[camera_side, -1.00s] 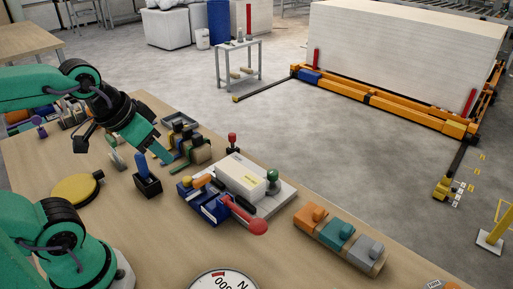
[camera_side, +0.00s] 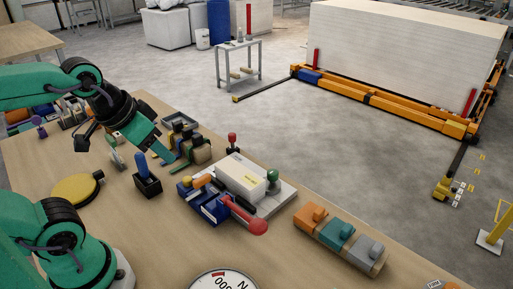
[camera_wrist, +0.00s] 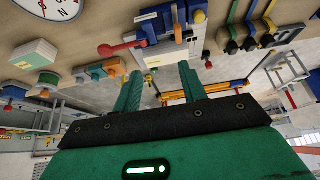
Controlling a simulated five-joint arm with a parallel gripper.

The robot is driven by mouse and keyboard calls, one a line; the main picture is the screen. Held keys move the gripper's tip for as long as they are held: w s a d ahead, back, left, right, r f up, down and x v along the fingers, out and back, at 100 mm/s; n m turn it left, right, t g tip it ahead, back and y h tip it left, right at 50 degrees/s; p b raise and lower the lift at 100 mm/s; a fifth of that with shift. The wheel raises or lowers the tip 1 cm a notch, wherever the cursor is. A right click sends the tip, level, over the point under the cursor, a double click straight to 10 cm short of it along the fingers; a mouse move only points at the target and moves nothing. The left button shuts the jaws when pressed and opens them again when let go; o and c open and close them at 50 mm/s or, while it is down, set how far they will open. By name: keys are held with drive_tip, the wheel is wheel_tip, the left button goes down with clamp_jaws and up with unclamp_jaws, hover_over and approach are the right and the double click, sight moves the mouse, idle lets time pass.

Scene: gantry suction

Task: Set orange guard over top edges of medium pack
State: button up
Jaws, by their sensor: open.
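The orange guard (camera_side: 312,215) is a small block with a rounded top. It sits at the left end of a wooden holder in the side view, beside a teal one and a grey one. A pale box-shaped pack (camera_side: 241,177), which seems to be the medium pack, lies on a light plate among clamps near the middle of the bench. My gripper (camera_side: 166,157) is to the left of the pack, above the bench and away from the guard. In the wrist view my gripper (camera_wrist: 160,85) has its two teal fingers apart with nothing between them.
The teal guard (camera_side: 338,234) and grey guard (camera_side: 367,249) share the holder with the orange one. A red-handled clamp (camera_side: 252,224) and a green knob (camera_side: 273,176) stand close to the pack. A black block with a blue handle (camera_side: 146,176) stands below my gripper.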

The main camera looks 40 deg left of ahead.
drive_tip(key=w, duration=0.1)
drive_tip(key=g, duration=0.5)
hover_over(319, 210)
drive_tip(key=f, duration=1.1)
drive_tip(key=shift+s+a, duration=0.15)
drive_tip(key=shift+a, duration=0.2)
drive_tip(key=shift+d+f+g, duration=0.3)
drive_tip(key=shift+f, duration=1.45)
